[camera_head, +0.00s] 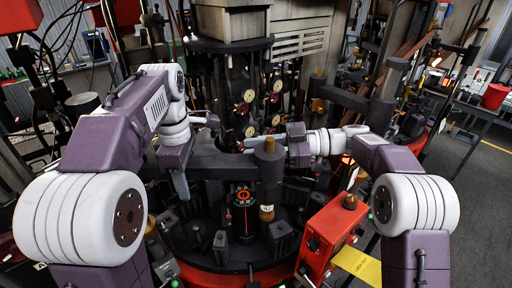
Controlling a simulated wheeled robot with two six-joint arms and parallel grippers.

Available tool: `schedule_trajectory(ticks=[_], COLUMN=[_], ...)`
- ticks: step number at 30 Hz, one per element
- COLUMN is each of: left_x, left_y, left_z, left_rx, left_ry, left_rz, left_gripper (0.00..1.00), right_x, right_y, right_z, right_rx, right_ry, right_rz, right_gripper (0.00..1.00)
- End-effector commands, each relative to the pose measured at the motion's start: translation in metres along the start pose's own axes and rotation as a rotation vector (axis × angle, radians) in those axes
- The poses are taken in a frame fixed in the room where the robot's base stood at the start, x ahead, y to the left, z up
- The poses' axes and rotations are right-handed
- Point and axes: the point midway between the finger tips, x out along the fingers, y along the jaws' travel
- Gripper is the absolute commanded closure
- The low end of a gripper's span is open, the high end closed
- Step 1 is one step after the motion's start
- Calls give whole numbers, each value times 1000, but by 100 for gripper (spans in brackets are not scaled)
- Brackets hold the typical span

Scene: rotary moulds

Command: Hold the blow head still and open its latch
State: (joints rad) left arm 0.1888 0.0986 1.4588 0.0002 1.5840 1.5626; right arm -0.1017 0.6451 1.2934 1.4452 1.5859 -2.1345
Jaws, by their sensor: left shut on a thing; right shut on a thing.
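The blow head (225,163) appears to be the dark horizontal arm above the round mould table, in the middle of the head view. A brass-topped pin (268,146) stands at its right end. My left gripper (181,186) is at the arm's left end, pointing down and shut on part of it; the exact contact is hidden. My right gripper (281,141) comes in from the right, shut beside the brass-topped pin. What lies between its fingers is too small to see clearly. I cannot tell which part is the latch, or whether it is open.
A dark cylinder with red markings (244,212) stands below the blow head. A red box (329,238) with a brass-coloured knob stands at the front right. Dark mould parts and posts crowd the space around both grippers. Clear floor (480,200) shows at the far right.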

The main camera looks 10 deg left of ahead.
Motion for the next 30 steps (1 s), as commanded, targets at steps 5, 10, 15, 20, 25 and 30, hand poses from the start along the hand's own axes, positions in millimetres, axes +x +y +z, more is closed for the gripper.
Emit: schedule_trajectory(ticks=[5,10,15,20,25,30], left_x=[2,2,2,2,2,2], left_y=[-1,-1,-1,-1,-1,-1], left_z=[-1,-1,-1,0,-1,0], left_rx=[0,0,0,0,0,0], left_ry=[2,2,2,2,2,2], left_rz=[-6,-6,-6,-5,-5,-5], left_gripper=[100,100,100,100,100,100], right_x=[0,0,0,-8,-46,-89], right_y=[0,0,0,1,1,1], right_z=[0,0,0,1,1,1], right_rx=[0,0,0,1,0,0], right_ry=[0,0,0,-1,-1,0], right_rz=[0,0,0,3,5,4], right_gripper=[100,56,56,56,56,56])
